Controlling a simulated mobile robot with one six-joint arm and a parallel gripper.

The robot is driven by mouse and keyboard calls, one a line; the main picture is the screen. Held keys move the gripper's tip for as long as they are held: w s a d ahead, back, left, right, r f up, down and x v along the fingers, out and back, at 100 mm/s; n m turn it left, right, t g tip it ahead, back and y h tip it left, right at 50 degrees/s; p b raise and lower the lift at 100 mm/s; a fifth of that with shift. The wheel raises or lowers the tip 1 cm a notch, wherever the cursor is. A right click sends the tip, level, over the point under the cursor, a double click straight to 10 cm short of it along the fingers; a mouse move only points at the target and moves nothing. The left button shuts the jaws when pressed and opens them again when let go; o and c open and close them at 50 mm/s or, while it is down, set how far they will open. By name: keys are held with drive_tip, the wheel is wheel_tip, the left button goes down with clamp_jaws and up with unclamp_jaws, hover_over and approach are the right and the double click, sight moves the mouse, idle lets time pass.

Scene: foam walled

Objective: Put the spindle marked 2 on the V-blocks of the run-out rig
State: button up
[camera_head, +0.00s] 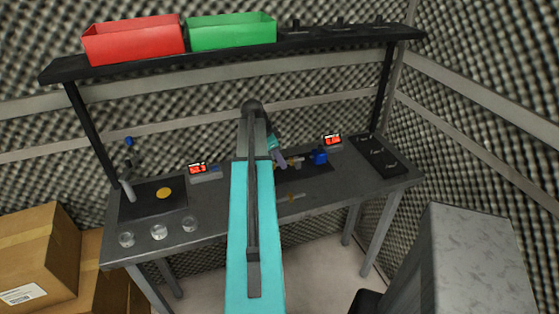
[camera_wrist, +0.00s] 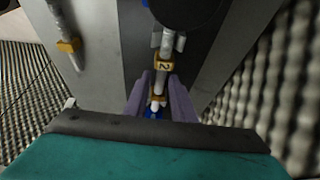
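The spindle marked 2 (camera_wrist: 165,66) has a pale shaft and brass-coloured collars. In the wrist view it lies over a dark plate, with its lower part between my gripper's (camera_wrist: 160,77) purple fingers. I cannot tell whether the fingers touch the shaft. In the head view my gripper (camera_head: 280,162) is low over the dark run-out rig (camera_head: 318,168), left of its blue part (camera_head: 320,157). The V-blocks are too small and covered to make out, so whether the spindle rests on them is unclear.
Another spindle (camera_wrist: 68,45) with a yellow collar lies on the grey bench (camera_head: 225,213); it also shows near the front edge (camera_head: 291,196). Red displays (camera_head: 197,168) and (camera_head: 333,140) stand behind. Glass dishes (camera_head: 159,231) are front left. A shelf (camera_head: 235,51) with bins overhangs.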

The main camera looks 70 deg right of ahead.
drive_tip(key=shift+o, duration=0.5)
drive_tip(key=shift+r, duration=0.25)
drive_tip(key=b+v, duration=0.2)
drive_tip(key=v, duration=0.9)
drive_tip(key=shift+w+r, duration=0.15)
drive_tip(key=shift+r, duration=0.2)
drive_tip(key=shift+a, duration=0.15)
idle(0.3)
